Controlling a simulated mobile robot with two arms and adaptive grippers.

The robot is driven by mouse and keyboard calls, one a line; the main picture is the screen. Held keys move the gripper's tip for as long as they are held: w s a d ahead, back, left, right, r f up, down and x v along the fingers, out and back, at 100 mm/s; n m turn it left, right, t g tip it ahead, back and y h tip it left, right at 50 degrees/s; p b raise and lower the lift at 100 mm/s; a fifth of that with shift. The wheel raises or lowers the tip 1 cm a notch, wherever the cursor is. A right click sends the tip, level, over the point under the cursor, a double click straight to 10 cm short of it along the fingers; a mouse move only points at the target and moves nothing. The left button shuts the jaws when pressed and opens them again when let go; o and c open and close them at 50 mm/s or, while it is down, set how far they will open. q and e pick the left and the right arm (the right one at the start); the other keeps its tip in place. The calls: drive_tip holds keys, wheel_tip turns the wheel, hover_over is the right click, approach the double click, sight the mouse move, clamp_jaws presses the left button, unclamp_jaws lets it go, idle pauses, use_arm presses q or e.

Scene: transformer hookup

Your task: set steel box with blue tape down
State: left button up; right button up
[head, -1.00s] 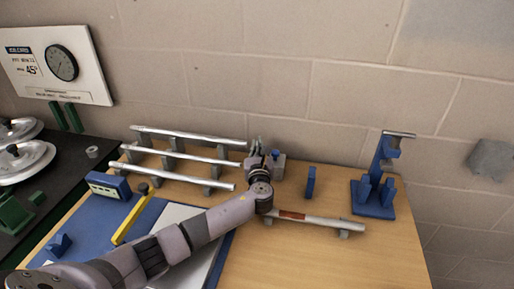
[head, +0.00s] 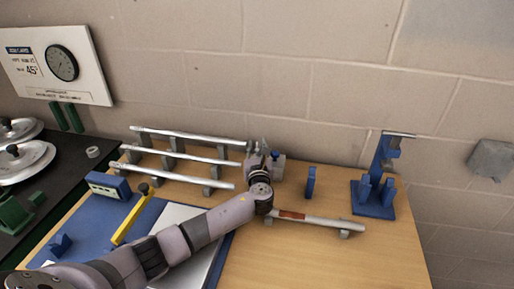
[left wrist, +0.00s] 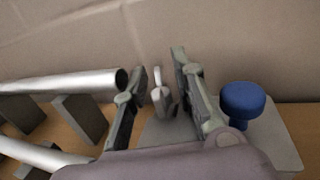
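I cannot make out a steel box with blue tape for certain. A small grey block with a round blue knob (head: 279,157) stands at the back of the wooden table. It also shows in the left wrist view, with its blue knob (left wrist: 243,99) right of the fingers. My left gripper (head: 257,147) is beside it, near the ends of the metal bars. In the left wrist view, my left gripper (left wrist: 160,97) has its two fingers apart. A small pale metal lever (left wrist: 159,92) shows between them, with gaps on both sides. My right gripper is out of view.
Several metal bars (head: 190,134) rest on grey supports at the back left. A rod with a brown band (head: 315,220) lies in front. A blue stand (head: 374,197) is at the right, and a small blue piece (head: 311,182) stands between. The table's front right is clear.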

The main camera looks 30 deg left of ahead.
sight(278, 173)
use_arm(q)
drive_tip(key=shift+s+d+r, duration=0.1)
drive_tip(key=shift+s+r, duration=0.05)
drive_tip(key=shift+r, duration=0.1)
drive_tip(key=p+v, duration=0.4)
drive_tip(key=v, duration=0.2)
drive_tip(key=shift+s+d+r+p, duration=0.1)
drive_tip(key=shift+s+p, duration=0.1)
drive_tip(key=shift+p, duration=0.1)
drive_tip(key=shift+s+d, duration=0.2)
drive_tip(key=shift+s, duration=0.1)
